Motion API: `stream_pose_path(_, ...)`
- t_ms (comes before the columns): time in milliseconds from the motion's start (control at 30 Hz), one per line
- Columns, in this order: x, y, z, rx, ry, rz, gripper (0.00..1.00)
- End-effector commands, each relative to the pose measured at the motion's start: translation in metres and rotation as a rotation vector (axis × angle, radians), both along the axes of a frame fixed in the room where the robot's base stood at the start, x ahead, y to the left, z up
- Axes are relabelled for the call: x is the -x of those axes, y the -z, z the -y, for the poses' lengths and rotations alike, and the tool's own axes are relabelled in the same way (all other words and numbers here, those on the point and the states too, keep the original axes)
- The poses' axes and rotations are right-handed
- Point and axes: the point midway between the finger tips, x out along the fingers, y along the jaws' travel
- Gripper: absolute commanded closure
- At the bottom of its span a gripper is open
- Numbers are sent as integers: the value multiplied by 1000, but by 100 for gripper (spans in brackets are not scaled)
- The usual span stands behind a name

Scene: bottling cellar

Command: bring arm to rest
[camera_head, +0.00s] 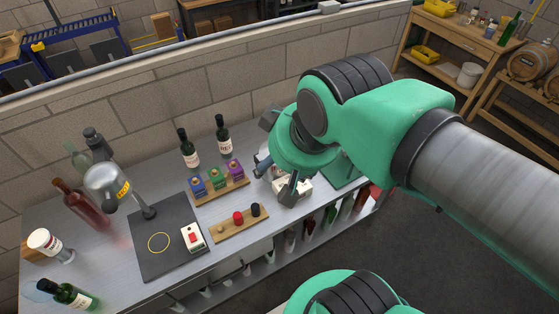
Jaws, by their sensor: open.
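My gripper (277,180) is at the end of my green arm, to the right of the picture's middle. Its dark fingers point down and to the left, spread apart, with nothing seen between them. It hangs over the right part of the grey workbench (120,278). A whitish object (298,187) shows partly behind and below the fingers; the gripper hides much of it, and I cannot tell whether they touch.
Wooden racks (226,189) (240,228) hold coloured pieces and stoppers. Several bottles stand on the bench, two at the back (189,152) (222,138). A brick wall (160,112) runs behind.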

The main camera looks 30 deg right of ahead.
Motion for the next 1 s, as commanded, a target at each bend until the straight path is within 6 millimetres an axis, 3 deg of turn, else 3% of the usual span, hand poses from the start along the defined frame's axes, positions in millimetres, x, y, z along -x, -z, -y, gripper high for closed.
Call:
stream_pose_path(367,0,5,0,0,1,0,41)
stream_pose_path(1000,0,81,0,-1,2,0,41)
